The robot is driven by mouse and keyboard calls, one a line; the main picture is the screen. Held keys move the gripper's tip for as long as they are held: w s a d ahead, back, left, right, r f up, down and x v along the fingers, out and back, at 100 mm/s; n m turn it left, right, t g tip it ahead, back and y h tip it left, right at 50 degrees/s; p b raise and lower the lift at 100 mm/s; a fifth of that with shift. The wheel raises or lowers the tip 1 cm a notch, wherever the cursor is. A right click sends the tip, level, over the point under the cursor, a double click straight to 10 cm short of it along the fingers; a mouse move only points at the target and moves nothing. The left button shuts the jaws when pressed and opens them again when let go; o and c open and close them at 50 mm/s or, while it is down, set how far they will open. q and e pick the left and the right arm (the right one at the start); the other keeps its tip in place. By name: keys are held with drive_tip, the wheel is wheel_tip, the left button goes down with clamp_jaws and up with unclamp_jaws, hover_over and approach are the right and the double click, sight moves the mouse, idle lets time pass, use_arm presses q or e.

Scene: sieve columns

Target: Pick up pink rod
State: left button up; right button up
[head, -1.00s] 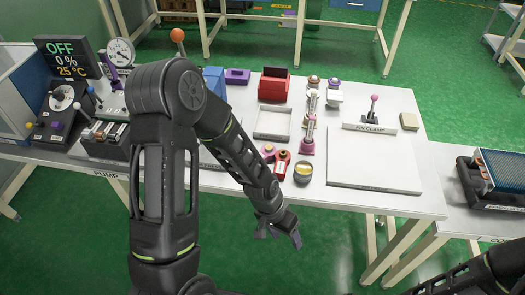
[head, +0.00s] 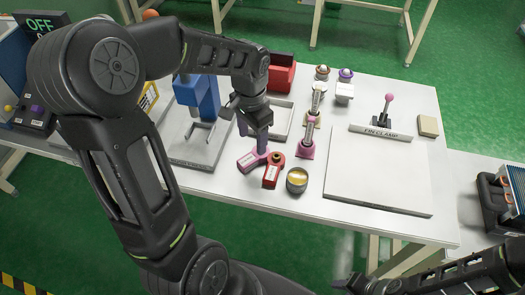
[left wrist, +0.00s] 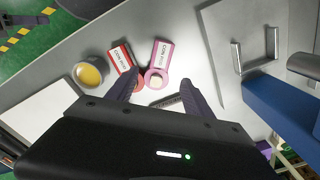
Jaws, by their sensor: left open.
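The pink rod (head: 247,162), a flat piece with a white label and a round ring end, lies on the white table. It also shows in the left wrist view (left wrist: 162,55), its ring end between the fingertips in the picture. The red rod (head: 271,176) lies close beside it, and in the left wrist view (left wrist: 122,57) one finger overlaps its ring end. My left gripper (head: 254,132) is open above the pink rod's ring end and partly covers it. In the left wrist view my left gripper (left wrist: 160,82) holds nothing. My right arm shows at the bottom right; its jaws are unclear.
A small dark cup with yellow contents (head: 297,180) stands right of the red rod. A blue press (head: 205,98) stands to the left. A pink-based stand (head: 307,147) and a white plate (head: 378,175) lie to the right. A red bin (head: 283,74) stands behind.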

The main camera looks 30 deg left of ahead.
sight(253, 156)
use_arm(q)
drive_tip(key=shift+s+r, duration=0.15)
drive_tip(key=shift+s, duration=0.1)
drive_tip(key=shift+w+f, duration=0.1)
drive_tip(key=shift+f, duration=1.3)
wheel_tip(253, 156, down, 5)
drive_tip(key=shift+w+f+p, duration=0.1)
drive_tip(key=shift+p, duration=0.45)
drive_tip(key=shift+c, duration=0.4)
clamp_jaws()
